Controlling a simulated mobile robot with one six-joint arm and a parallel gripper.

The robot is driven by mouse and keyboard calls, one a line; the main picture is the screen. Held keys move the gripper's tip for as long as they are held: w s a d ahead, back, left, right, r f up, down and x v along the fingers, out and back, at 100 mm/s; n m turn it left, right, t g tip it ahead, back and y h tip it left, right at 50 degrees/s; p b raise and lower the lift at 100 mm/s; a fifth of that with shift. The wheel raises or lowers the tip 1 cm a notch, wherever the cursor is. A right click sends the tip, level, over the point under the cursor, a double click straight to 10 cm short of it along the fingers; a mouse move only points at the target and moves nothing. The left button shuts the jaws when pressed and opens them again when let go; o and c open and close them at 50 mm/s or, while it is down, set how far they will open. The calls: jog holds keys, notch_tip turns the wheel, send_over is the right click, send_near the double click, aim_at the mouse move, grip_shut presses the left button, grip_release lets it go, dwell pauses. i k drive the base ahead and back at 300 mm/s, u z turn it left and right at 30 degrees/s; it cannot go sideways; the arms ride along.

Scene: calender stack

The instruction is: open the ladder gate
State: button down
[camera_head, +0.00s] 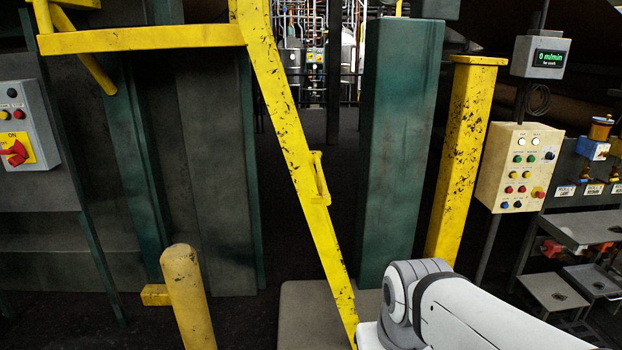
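A yellow metal frame with chipped paint fills the upper left and middle of the head view. Its long slanted post (292,140) runs from the top centre down to the bottom centre. A horizontal yellow rail (140,38) joins it near the top and reaches left. A small yellow bracket or handle (319,180) sits on the post's right side. I cannot tell which part is the ladder gate or whether it is open. My white and grey arm shows at the lower right, covering part of the post's foot. My gripper is not in view.
A short yellow bollard (187,300) stands at the lower left. A red-switch panel (20,125) is at the left edge. A green column (402,130), yellow post (463,155) and button box (519,167) stand to the right. Dark floor (305,215) shows between.

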aim_at(321, 184)
jog(key=u, duration=0.05)
jog(key=i, duration=1)
jog(key=z, duration=0.05)
